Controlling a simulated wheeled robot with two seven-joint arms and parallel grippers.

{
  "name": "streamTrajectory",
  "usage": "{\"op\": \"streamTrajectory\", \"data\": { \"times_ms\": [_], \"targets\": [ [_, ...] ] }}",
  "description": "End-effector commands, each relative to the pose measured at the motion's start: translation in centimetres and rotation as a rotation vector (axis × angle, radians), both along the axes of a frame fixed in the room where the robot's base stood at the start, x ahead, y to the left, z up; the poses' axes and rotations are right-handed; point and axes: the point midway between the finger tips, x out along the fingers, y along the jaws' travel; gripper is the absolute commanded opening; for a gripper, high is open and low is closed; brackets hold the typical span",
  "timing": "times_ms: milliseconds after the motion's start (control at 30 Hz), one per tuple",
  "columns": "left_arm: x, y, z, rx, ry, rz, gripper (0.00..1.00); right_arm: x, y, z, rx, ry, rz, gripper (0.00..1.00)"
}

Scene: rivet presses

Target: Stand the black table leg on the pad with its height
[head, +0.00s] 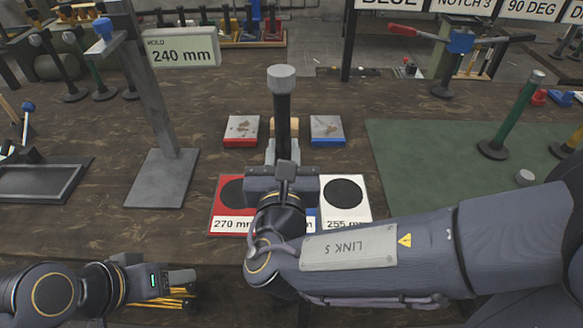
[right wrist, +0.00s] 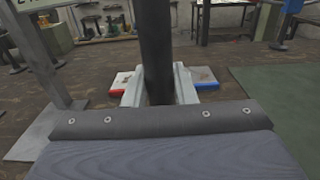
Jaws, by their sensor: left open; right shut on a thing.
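The black table leg (head: 282,115) has a grey cap on top and stands about upright in the head view. My right gripper (right wrist: 158,88) is shut on it; the leg's dark shaft also shows between the fingers in the right wrist view (right wrist: 157,45). My arm hides the leg's lower end, so I cannot tell whether it touches anything. Behind my right wrist lie a red pad marked 270 mm (head: 223,208), a mostly hidden blue-edged pad, and a white pad marked 255 mm (head: 361,211), with black discs on the red and white ones. My left gripper (head: 187,286) is open at the lower left.
A grey stand (head: 158,178) bears a sign (head: 182,52) reading 240 mm. A red-edged block (head: 242,130) and a blue-edged block (head: 327,130) lie behind the pads. A green mat (head: 420,150) with a green leg (head: 512,115) is at right. A dark tray (head: 40,180) is at left.

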Motion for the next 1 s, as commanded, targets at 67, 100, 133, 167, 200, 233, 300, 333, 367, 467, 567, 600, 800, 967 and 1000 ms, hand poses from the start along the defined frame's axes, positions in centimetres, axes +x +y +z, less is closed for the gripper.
{"op": "streamTrajectory", "data": {
  "times_ms": [67,100,133,167,200,233,300,333,367,467,567,600,800,967,1000],
  "targets": [
    [0.0,0.0,-0.5,0.0,0.0,0.0,0.52,2.0,-0.5,-1.4,-0.003,0.002,-0.005,0.0],
    [0.0,0.0,-0.8,0.0,0.0,0.0,0.52,2.5,-0.6,-2.4,-0.004,0.003,-0.003,0.0],
    [0.0,0.0,-0.9,0.0,0.0,0.0,0.52,3.0,-0.7,-2.9,-0.004,0.002,-0.003,0.0],
    [0.0,0.0,-1.1,0.0,0.0,0.0,0.52,3.4,-0.8,-3.4,-0.004,0.002,-0.003,0.0],
    [0.0,0.0,-1.2,0.0,0.0,0.0,0.52,3.9,-0.9,-4.0,-0.002,0.001,-0.003,0.0],
    [0.0,0.0,-1.3,0.0,0.0,0.0,0.52,4.2,-1.0,-4.4,-0.003,0.0,-0.002,0.0],
    [0.0,0.0,-1.4,0.0,0.0,0.0,0.52,4.8,-1.1,-5.0,-0.001,0.0,-0.001,0.0],
    [0.0,0.0,-1.4,0.0,0.0,0.0,0.52,5.0,-1.2,-5.2,-0.001,-0.001,-0.001,0.0],
    [0.0,0.0,-1.4,0.0,0.0,0.0,0.52,5.2,-1.2,-5.4,0.0,-0.001,0.0,0.0],
    [0.0,0.0,-1.5,0.0,0.0,0.0,0.52,5.6,-1.3,-5.9,0.001,-0.001,0.0,0.0],
    [0.0,0.0,-1.9,0.0,0.0,0.0,0.52,6.4,-1.5,-7.1,-0.001,0.001,-0.001,0.0],
    [0.0,0.0,-2.1,0.0,0.0,0.0,0.52,6.2,-1.4,-7.9,-0.004,0.001,0.001,0.0],
    [0.0,0.0,-2.4,0.0,0.0,0.0,0.52,6.2,-1.4,-9.6,0.001,-0.002,0.001,0.0],
    [0.0,0.0,-2.4,0.0,0.0,0.0,0.52,6.2,-1.4,-9.5,0.002,-0.003,0.001,0.0],
    [0.0,0.0,-2.4,0.0,0.0,0.0,0.52,6.2,-1.4,-9.5,0.002,-0.003,0.001,0.0]
  ]
}}
